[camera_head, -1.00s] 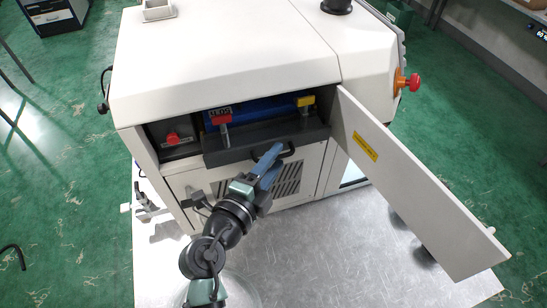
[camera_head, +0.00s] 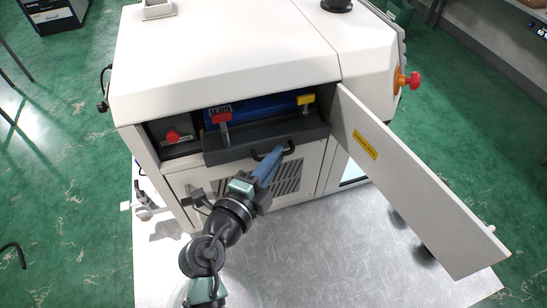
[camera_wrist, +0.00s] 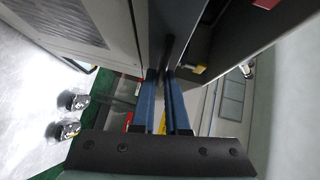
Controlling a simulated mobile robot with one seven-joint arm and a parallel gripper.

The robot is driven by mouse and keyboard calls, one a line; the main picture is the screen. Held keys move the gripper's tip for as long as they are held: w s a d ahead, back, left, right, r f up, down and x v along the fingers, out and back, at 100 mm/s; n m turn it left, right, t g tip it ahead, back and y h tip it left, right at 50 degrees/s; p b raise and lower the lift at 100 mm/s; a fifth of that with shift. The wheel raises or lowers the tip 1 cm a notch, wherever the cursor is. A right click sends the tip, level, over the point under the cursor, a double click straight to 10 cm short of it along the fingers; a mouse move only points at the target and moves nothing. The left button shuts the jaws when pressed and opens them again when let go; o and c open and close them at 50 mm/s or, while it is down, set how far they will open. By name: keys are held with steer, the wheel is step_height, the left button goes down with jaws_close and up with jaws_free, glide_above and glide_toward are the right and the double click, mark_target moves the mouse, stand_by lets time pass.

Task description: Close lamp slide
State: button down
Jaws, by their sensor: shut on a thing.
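The lamp slide (camera_head: 240,148) is a dark grey drawer standing part way out of the white machine's front opening. It carries a red clamp (camera_head: 221,116), a yellow clamp (camera_head: 305,100) and a blue block (camera_head: 262,105) behind them. A black bar handle (camera_head: 257,155) sits on its front. My gripper (camera_head: 284,150) has blue fingers and is shut on this handle, at its right part. In the wrist view, the fingers (camera_wrist: 160,73) close around the dark handle (camera_wrist: 165,48); the exact contact is partly hidden.
The machine's white door (camera_head: 420,190) stands wide open to the right of my gripper. A red knob (camera_head: 172,136) sits on a dark panel left of the slide. A vented panel (camera_head: 287,186) lies below. The metal plate (camera_head: 330,260) in front is mostly clear.

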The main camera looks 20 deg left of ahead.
mark_target(267, 123)
stand_by(0.8)
steer(key=shift+w+a+f+b, duration=0.25)
steer(key=shift+w+b, duration=0.1)
steer(key=shift+b, duration=0.35)
steer(key=w+a+b, duration=0.1)
steer(key=w+b, duration=0.1)
steer(key=b, duration=0.1)
steer(key=w+a+b, duration=0.2)
steer(key=b, duration=0.1)
steer(key=shift+w+f, duration=0.1)
steer(key=shift+w, duration=0.15)
steer(key=shift+w+a+r+b, duration=0.2)
steer(key=shift+w+a+b, duration=0.4)
steer(key=shift+w+b, duration=0.35)
steer(key=shift+s+r, duration=0.2)
steer(key=shift+r, duration=0.05)
steer(key=c, duration=0.9)
jaws_free()
steer(key=shift+w+a+f, duration=0.1)
steer(key=shift+w, duration=0.05)
steer(key=shift+f, duration=0.15)
